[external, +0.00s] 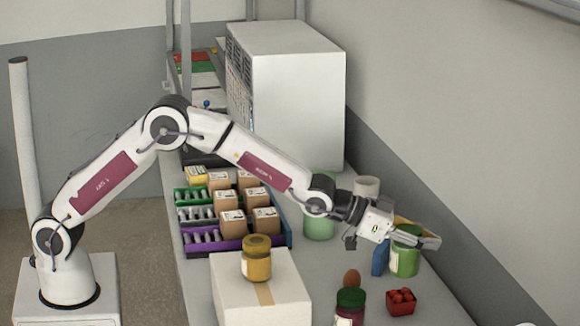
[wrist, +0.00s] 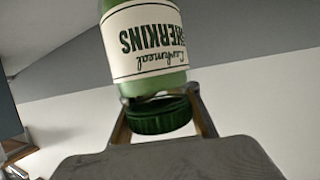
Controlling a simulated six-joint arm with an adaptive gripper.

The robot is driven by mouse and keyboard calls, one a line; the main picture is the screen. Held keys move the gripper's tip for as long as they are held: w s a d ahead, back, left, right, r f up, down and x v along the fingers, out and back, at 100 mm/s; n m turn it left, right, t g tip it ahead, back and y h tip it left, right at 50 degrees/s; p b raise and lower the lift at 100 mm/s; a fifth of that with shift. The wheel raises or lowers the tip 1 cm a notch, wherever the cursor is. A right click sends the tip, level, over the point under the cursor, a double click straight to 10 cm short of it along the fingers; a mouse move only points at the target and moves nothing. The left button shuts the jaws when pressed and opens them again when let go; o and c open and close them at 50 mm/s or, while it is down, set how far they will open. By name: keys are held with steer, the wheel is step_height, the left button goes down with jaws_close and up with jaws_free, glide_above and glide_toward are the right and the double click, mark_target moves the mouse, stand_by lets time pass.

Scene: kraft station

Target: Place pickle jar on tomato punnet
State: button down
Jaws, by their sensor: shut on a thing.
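The pickle jar (external: 405,262) is green with a dark green lid and a pale label, at the right of the external view. In the wrist view the jar (wrist: 150,45) fills the top middle, with its "Gherkins" label upside down and its lid toward my gripper. My gripper (external: 413,238) is shut on the jar near its lid; its fingers (wrist: 162,100) show on both sides of it. I cannot tell whether the jar's base touches the table. The tomato punnet (external: 401,303) is a small red tray of red tomatoes, in front of the jar and apart from it.
A brown egg (external: 351,278) and a red jar with a green lid (external: 349,308) stand left of the punnet. A blue item (external: 380,257) is close beside the pickle jar. A mustard-coloured jar (external: 257,260) stands on a white box (external: 260,296). Crates with cartons (external: 233,222) are further left.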

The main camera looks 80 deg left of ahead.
steer(key=shift+f, duration=0.65)
steer(key=shift+f, duration=0.1)
steer(key=shift+f, duration=1.8)
steer(key=shift+f, duration=0.1)
steer(key=c, duration=1.5)
jaws_free()
steer(key=shift+f, duration=0.1)
steer(key=shift+s, duration=0.1)
steer(key=v, duration=1.2)
